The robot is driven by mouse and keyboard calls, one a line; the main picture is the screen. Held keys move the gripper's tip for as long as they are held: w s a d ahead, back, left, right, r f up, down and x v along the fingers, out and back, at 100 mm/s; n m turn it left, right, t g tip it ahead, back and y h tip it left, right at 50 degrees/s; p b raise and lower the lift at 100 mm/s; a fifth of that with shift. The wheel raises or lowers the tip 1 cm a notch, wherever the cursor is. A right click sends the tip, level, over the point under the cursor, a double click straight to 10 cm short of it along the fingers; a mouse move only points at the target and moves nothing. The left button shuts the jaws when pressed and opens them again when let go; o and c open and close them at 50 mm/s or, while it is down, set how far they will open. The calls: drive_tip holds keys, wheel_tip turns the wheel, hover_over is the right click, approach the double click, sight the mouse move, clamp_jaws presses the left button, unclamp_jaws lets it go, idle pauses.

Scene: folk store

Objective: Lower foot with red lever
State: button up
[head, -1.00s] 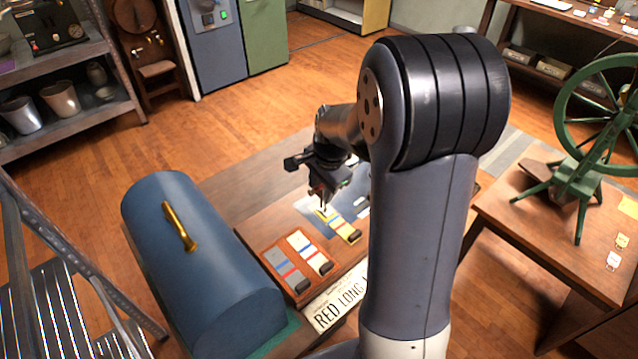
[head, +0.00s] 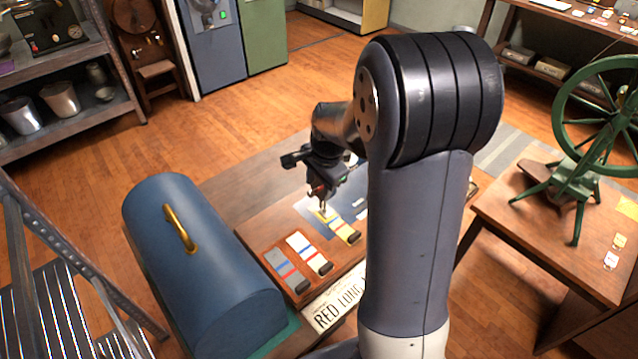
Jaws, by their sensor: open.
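My gripper (head: 323,204) is open and points down over the brown panel (head: 240,226) on the table. Its fingertips are at or just above the far end of a yellow strip (head: 339,228) with a blue band and a dark block at its near end. I cannot tell whether they touch. To the left are a white strip (head: 301,246) and a grey strip (head: 275,259) with blue and red bands, each with a dark end block. A sign reading "RED LONG" (head: 335,306) lies in front. I cannot make out a red lever or a foot; my arm hides the right side.
A blue rounded case (head: 205,275) with a gold handle (head: 180,228) stands left of the panel. A green spinning wheel (head: 590,150) stands on a wooden table (head: 500,225) at right. Metal shelves (head: 75,115) stand at far left. Wooden floor behind is clear.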

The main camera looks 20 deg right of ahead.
wheel_tip(320, 180, up, 8)
drive_tip(key=s+p, duration=0.1)
drive_tip(key=p, duration=0.4)
drive_tip(key=shift+s+d+f, duration=0.2)
drive_tip(key=shift+s+d, duration=0.05)
drive_tip(key=shift+d, duration=0.05)
drive_tip(key=shift+f, duration=0.15)
idle(0.3)
drive_tip(key=f+b, duration=0.2)
drive_tip(key=w+f+b, duration=0.1)
drive_tip(key=f, duration=0.2)
drive_tip(key=f+b, duration=0.2)
drive_tip(key=shift+w+a+f+b, duration=0.3)
drive_tip(key=shift+a+f, duration=0.05)
